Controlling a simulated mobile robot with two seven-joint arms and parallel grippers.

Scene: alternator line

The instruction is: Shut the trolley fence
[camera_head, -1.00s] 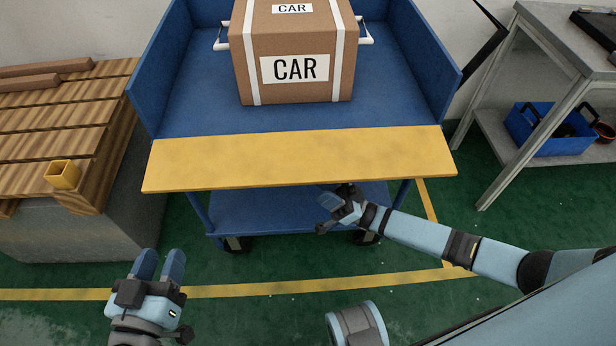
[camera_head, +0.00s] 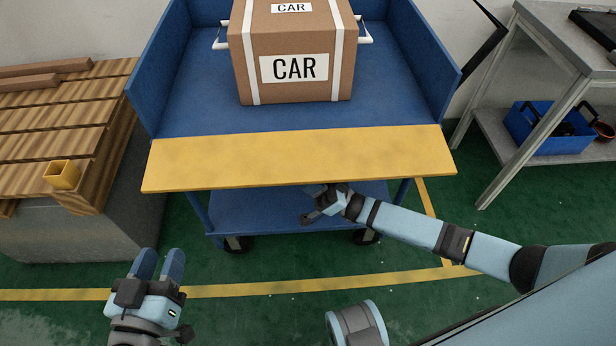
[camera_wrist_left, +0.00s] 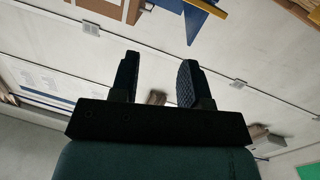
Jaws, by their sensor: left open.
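The yellow fence (camera_head: 300,159) of the blue trolley (camera_head: 190,95) lies folded down, sticking out flat along the trolley's front edge. My right gripper (camera_head: 318,205) is under the fence near its middle, in front of the lower shelf; its fingers are partly hidden and I cannot tell if they are open. My left gripper (camera_head: 158,266) is at the lower left, over the floor and apart from the trolley. It is open and empty; its two spread fingers also show in the left wrist view (camera_wrist_left: 157,82).
A cardboard box (camera_head: 290,55) marked CAR stands on the trolley deck. A wooden pallet (camera_head: 60,125) with a small yellow part (camera_head: 62,174) is at the left. A grey bench (camera_head: 560,60) with a blue bin (camera_head: 552,130) is at the right. Green floor in front is clear.

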